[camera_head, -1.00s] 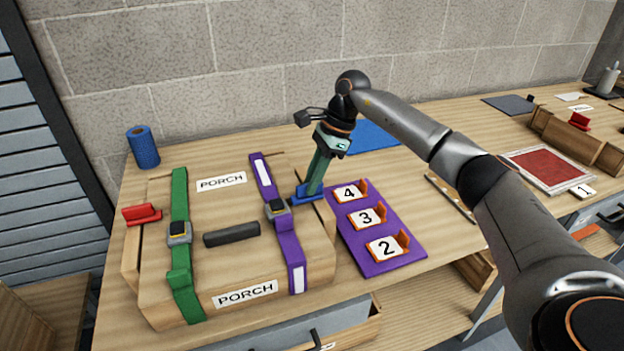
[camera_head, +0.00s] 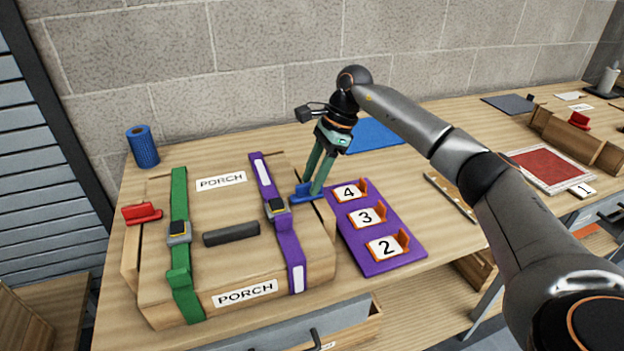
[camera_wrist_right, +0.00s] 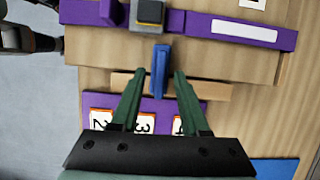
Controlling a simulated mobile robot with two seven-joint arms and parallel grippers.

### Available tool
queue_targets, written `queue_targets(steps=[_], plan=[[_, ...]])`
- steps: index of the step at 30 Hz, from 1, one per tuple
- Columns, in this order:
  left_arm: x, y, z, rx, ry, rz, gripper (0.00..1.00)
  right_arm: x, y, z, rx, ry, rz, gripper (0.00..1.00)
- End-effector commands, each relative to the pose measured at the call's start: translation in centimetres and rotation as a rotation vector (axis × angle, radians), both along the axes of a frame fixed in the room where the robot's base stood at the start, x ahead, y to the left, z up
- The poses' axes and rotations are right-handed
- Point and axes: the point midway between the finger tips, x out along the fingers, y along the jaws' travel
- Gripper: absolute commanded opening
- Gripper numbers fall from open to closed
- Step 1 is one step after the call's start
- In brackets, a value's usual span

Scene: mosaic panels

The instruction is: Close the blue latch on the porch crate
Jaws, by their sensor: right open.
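The porch crate (camera_head: 158,292) is a wooden case with two "PORCH" labels and a dark handle, lying on the bench at the left. The blue latch (camera_head: 300,196) is on its right side, by the purple strap; it also shows in the wrist view (camera_wrist_right: 160,72). My right gripper (camera_head: 313,190) has its green fingers open at the latch. In the wrist view the fingertips (camera_wrist_right: 159,73) are apart on either side of the blue latch, with gaps visible. Whether the latch is fully seated is hard to tell.
A red latch (camera_head: 142,213) is on the crate's left side, near the green strap (camera_head: 180,260). A purple board (camera_head: 382,258) with numbered tags stands close right of the crate. A blue roll (camera_head: 143,147) and a blue mat (camera_head: 370,134) are behind.

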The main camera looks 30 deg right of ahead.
Motion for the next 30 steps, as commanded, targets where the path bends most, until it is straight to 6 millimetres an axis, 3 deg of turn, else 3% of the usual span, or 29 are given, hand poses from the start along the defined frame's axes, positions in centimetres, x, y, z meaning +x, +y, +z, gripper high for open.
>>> queue_targets(steps=[15, 21, 30], plan=[[0.0, 0.0, -0.8, 0.000, 0.000, 0.000, 1.00, -0.8, -3.8, 9.5, 0.001, -0.005, -0.002, 0.45], [0.0, 0.0, -0.7, 0.000, 0.000, 0.000, 1.00, -0.9, -4.3, 10.8, 0.000, -0.003, 0.000, 0.45], [0.0, 0.0, -0.8, 0.000, 0.000, 0.000, 1.00, -1.0, -4.4, 10.9, 0.000, -0.002, 0.000, 0.45]])
